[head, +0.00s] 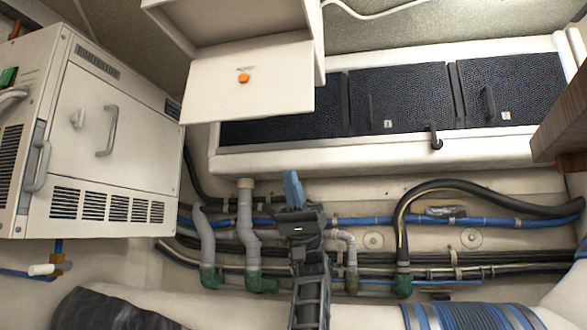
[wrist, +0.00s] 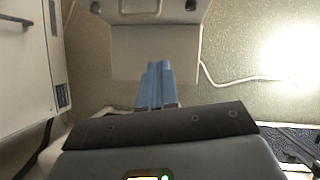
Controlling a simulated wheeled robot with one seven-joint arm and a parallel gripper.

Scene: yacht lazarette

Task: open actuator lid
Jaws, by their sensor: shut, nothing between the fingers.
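My gripper (head: 292,188) points up in front of the pipes at the lower middle of the head view, below a pale box. Its blue fingers are together with nothing between them, as the wrist view also shows (wrist: 157,72). The pale box (head: 250,88) has a flat front panel with a small label and an orange knob, and a recess above it. A pale panel (wrist: 155,52) shows beyond my fingertips in the wrist view, apart from them. Three dark textured panels (head: 400,97) sit in a pale frame to the right; two show handles. No visible marking tells me which part is the actuator lid.
A white vented cabinet (head: 95,150) with handles stands at the left. Grey pipes with green fittings (head: 262,284), blue hoses and a curved black hose (head: 480,199) run along the wall around my arm. A wooden edge (head: 560,118) juts in at the right.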

